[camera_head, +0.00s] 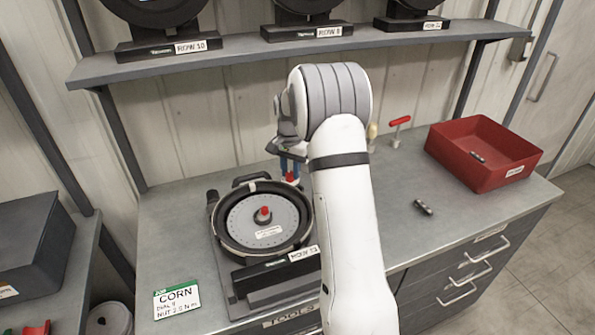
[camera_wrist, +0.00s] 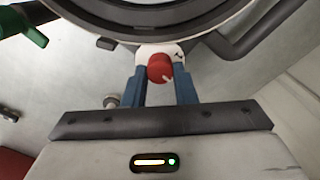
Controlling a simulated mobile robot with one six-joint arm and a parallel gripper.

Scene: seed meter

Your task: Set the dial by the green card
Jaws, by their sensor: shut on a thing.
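The seed meter (camera_head: 233,238) is a black round housing with a grey disc, lying on the bench left of my arm. The dial is a red knob (camera_wrist: 160,68) with a white pointer mark, on a white plate at the meter's rim. My gripper (camera_wrist: 160,84) has its blue fingers on both sides of the knob and is shut on it. In the head view the red knob (camera_head: 291,177) shows just below the fingers. The green-topped card (camera_head: 177,300) lies at the front left; it reads CORN, a dial line too small to read surely, and a nut torque line.
A dark small part (camera_head: 423,207) lies on the bench, and a red-handled tool (camera_head: 399,125) stands behind. A shelf (camera_head: 250,50) with more meters hangs above.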

